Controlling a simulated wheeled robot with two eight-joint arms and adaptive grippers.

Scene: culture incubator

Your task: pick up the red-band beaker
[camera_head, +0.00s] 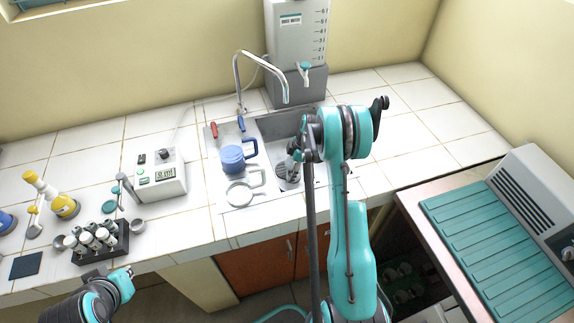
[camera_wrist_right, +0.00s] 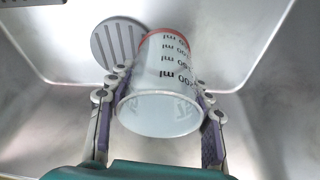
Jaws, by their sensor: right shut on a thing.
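The red-band beaker (camera_wrist_right: 165,75) is white with dark volume marks and a red band at its far end, seen in the right wrist view. Its near end faces the camera. My right gripper (camera_wrist_right: 160,105) is shut on it, with one finger on each side of its wall. In the head view my right gripper (camera_head: 296,150) is down over the sink, and I cannot make out the beaker clearly there. My left gripper (camera_head: 124,277) is at the lower left, in front of the counter edge; its fingers are too unclear to read.
The metal sink (camera_head: 270,128) surrounds the right gripper, with a drain (camera_wrist_right: 118,42) and a curved faucet (camera_head: 262,75). A blue mug (camera_head: 232,158) stands left of it. A dark vial rack (camera_head: 97,243) and a white device (camera_head: 158,180) stand further left.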

